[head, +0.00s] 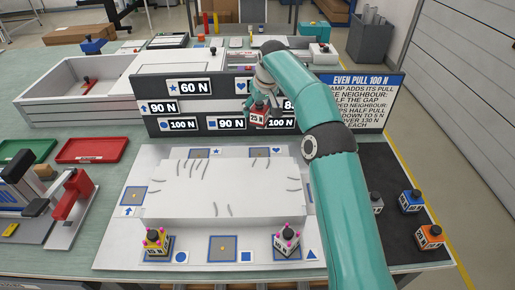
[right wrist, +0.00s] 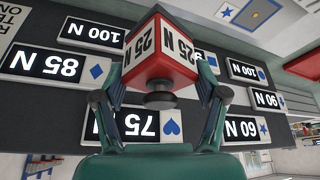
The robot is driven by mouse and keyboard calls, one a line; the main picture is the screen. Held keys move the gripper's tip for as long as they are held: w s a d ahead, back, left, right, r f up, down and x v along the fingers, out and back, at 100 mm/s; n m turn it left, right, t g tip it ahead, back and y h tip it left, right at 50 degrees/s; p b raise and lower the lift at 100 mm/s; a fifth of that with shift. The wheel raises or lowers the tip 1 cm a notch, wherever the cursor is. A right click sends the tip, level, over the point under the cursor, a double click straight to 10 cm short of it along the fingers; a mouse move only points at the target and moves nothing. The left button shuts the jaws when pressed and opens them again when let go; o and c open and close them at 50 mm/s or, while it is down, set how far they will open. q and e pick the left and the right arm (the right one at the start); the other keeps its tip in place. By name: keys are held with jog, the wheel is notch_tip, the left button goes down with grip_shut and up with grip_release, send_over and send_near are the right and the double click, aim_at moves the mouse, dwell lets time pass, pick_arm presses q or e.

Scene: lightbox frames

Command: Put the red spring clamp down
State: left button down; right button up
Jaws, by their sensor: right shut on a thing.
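The red spring clamp (head: 258,115) is a small red and white block marked 25 N. My right gripper (head: 264,92) is shut on it and holds it up in front of the dark display board. In the right wrist view the red clamp (right wrist: 160,50) sits between the two fingers (right wrist: 158,88), with its dark knob toward the palm. The white lightbox frame (head: 220,190) lies below on a pale board with blue-outlined pads. A yellow clamp (head: 155,242) and a white clamp with pink dots (head: 286,240) stand at its front edge. My left gripper is out of view.
A dark mat (head: 390,230) at right holds a grey clamp (head: 376,202), a blue clamp (head: 411,201) and an orange clamp (head: 430,236). The display board (head: 205,109) and a blue sign (head: 365,98) stand behind the frame. A front pad (head: 222,249) is bare.

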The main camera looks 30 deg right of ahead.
aim_at(264, 126)
notch_tip(264, 126, down, 10)
jog(key=shift+f+p, duration=0.3)
jog(key=shift+f, duration=1.9)
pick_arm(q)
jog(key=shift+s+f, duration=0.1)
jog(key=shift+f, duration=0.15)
pick_arm(e)
jog(key=shift+s, duration=0.1)
jog(key=o, duration=1.5)
pick_arm(q)
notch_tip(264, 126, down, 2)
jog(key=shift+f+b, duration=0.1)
jog(key=shift+b, duration=1)
pick_arm(e)
jog(key=v, duration=1.2)
jog(key=shift+a, duration=0.15)
